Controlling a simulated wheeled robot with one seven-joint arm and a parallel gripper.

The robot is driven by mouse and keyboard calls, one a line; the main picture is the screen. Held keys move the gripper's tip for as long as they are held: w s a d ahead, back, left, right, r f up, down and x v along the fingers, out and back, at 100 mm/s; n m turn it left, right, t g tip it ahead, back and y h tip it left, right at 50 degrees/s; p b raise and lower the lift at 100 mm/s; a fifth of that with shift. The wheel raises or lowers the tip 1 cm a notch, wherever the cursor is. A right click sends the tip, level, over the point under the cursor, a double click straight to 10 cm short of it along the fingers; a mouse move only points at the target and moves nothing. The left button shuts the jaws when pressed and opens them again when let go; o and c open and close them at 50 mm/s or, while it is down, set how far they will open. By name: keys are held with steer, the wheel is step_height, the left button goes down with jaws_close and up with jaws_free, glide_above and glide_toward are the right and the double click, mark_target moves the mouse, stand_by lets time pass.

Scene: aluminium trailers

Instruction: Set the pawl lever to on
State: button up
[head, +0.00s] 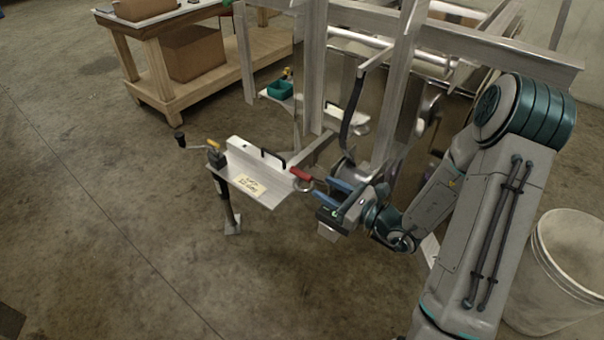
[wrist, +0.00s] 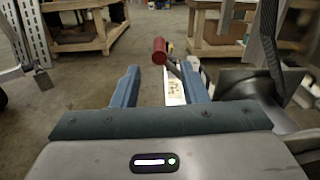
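A lever with a red grip (head: 300,174) stands at the right end of a pale metal plate (head: 262,196) on the trailer's front. I take it to be the pawl lever; no on or off mark is readable. In the wrist view the red grip (wrist: 160,50) appears upright, just beyond and between the fingertips. My gripper (head: 324,188) has blue fingers pointing at the lever from the right. The wrist view shows the fingers of my gripper (wrist: 159,72) spread with nothing between them. The lever's base is partly hidden.
A crank handle (head: 190,145) and a jack post (head: 227,205) are at the plate's left. A black strap (head: 353,103) hangs beside a drum (head: 352,172), close to my gripper. A white bucket (head: 570,265) stands at right. The floor in front is clear.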

mark_target(311, 180)
steer(key=x, duration=0.8)
steer(key=shift+w+a+p, duration=0.2)
steer(key=shift+p, duration=0.2)
jaws_close()
